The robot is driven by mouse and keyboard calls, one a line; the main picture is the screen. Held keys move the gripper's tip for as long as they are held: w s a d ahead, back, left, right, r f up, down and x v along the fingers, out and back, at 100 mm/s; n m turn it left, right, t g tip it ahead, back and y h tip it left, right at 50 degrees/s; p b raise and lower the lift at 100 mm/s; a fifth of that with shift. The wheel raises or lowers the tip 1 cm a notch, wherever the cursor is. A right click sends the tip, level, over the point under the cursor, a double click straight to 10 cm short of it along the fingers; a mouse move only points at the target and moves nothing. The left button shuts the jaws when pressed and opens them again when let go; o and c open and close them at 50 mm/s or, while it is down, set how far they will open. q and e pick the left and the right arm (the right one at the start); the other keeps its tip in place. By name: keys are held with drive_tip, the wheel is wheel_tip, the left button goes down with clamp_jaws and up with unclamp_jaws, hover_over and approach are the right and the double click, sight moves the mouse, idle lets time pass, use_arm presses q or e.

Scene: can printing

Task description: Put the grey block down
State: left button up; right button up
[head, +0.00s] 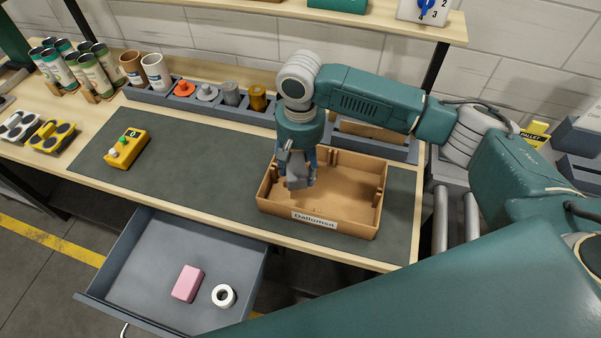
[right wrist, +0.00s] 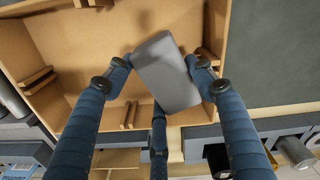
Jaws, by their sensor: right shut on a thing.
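My right gripper (head: 298,178) points down over the left part of the tan box labelled "Dallomsa" (head: 360,200). It is shut on the grey block (head: 299,181). In the right wrist view the fingers (right wrist: 160,75) hold the grey block (right wrist: 167,75) between them, and the block is tilted in that picture. The inside of the tan box (right wrist: 60,50) shows below it. The block appears above the box floor; whether it touches cannot be told. My left gripper is not in view.
The box stands on a dark green mat (head: 210,170). A yellow button box (head: 126,148) is on the mat's left. An open drawer (head: 150,270) below holds a pink block (head: 187,284) and a white roll (head: 223,296). A rack (head: 190,100) of coloured containers lines the back.

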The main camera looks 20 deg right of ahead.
sight(300, 165)
wheel_tip(300, 165, down, 4)
drive_tip(key=shift+f+p, duration=0.1)
drive_tip(key=shift+p, duration=0.25)
drive_tip(key=shift+f, duration=0.1)
drive_tip(key=o, duration=0.8)
wheel_tip(300, 165, up, 12)
drive_tip(key=b, duration=0.3)
drive_tip(key=shift+f, duration=0.25)
drive_tip(key=shift+r, duration=0.4)
